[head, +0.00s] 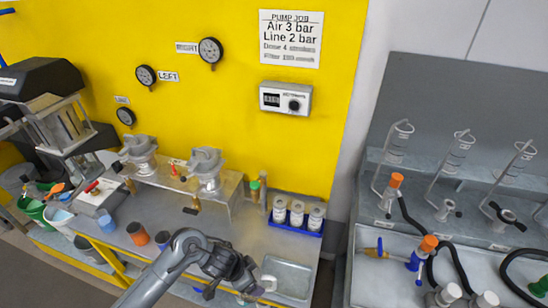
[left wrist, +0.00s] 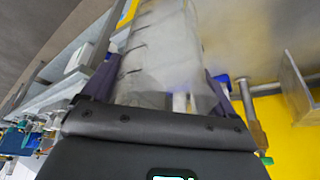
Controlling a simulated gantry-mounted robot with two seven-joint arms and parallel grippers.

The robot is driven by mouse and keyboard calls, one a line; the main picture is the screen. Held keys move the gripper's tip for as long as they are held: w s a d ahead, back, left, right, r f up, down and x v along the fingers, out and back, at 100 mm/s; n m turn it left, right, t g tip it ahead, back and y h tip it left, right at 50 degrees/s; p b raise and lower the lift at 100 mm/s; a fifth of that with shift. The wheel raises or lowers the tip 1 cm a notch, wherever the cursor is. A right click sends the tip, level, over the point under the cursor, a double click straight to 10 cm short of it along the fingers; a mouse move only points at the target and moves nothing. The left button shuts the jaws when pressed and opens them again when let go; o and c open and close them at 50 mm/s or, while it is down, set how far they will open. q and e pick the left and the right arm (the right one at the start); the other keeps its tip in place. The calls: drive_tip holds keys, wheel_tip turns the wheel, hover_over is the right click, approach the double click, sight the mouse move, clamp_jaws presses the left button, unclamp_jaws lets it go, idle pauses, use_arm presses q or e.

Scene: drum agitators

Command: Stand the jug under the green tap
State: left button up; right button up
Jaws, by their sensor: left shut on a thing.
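My left gripper (head: 238,277) is over the front of the grey workbench, left of a shallow metal tray. In the left wrist view its fingers (left wrist: 158,78) are shut on the clear jug (left wrist: 165,45), which has dark graduation marks. In the head view the jug is mostly hidden; a pale loop beside the fingers may be part of it. A green fitting (head: 541,287) shows at the right edge of the right bench, and a small green-topped piece (head: 254,188) stands by the metal stand. I cannot tell which is the green tap. My right gripper is out of view.
The shallow metal tray (head: 292,264) lies at the workbench's right end, with a blue tray (head: 308,232) of white-labelled containers behind it. A gap separates the benches.

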use_arm(q)
drive_tip(key=a+f+n+t+y, duration=0.15)
drive_tip(key=a+f+n, duration=0.45)
drive_tip(key=a, duration=0.6)
drive_tip(key=a+f+n+t+y, duration=0.15)
drive_tip(key=a+f+n, duration=0.25)
drive_tip(key=a+f, duration=0.7)
drive_tip(key=s+a+r+n+y, duration=0.1)
drive_tip(key=s+a+r+n, duration=0.15)
drive_tip(key=a, duration=0.55)
drive_tip(key=s+a+r+n+y, duration=0.1)
drive_tip(key=s+a+r, duration=0.15)
drive_tip(key=a, duration=0.55)
drive_tip(key=d+r+m+h, duration=0.1)
drive_tip(key=d+r, duration=0.4)
drive_tip(key=d, duration=0.6)
drive_tip(key=d+r+m, duration=0.1)
drive_tip(key=d+r, duration=0.3)
drive_tip(key=d, duration=0.7)
drive_tip(key=s+d+r+p, duration=0.1)
drive_tip(key=s+r+p, duration=0.1)
drive_tip(key=r+p, duration=0.8)
drive_tip(key=s+d+r+p, duration=0.1)
drive_tip(key=d+r+p, duration=0.1)
drive_tip(key=r+p, duration=0.8)
wheel_tip(320, 180, up, 8)
drive_tip(key=shift+s+g+p, duration=0.35)
drive_tip(key=shift+s+g, duration=0.05)
